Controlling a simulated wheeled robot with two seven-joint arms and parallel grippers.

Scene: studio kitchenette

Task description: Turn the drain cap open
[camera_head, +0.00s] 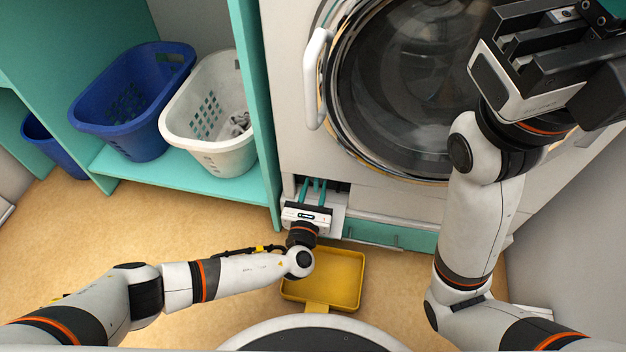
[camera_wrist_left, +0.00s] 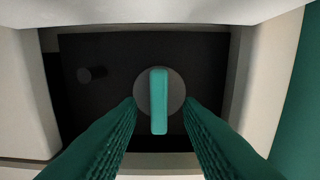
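The drain cap (camera_wrist_left: 174,88) is a grey disc with an upright teal grip bar (camera_wrist_left: 158,100), set in a dark recess low on the washing machine. My left gripper (camera_wrist_left: 160,108) is open, its two teal ridged fingers on either side of the bar's lower end, with gaps showing on both sides. In the head view my left gripper (camera_head: 314,188) reaches into the recess opening, and the cap is hidden there. My right gripper (camera_head: 488,60) is raised at the upper right, in front of the washer door; its fingertips are not clearly seen.
A yellow tray (camera_head: 345,280) lies on the floor below the recess, under my left wrist. The washer's round door (camera_head: 400,80) with a white handle (camera_head: 316,80) is above. A blue basket (camera_head: 135,100) and a white basket (camera_head: 210,120) stand on a teal shelf at left.

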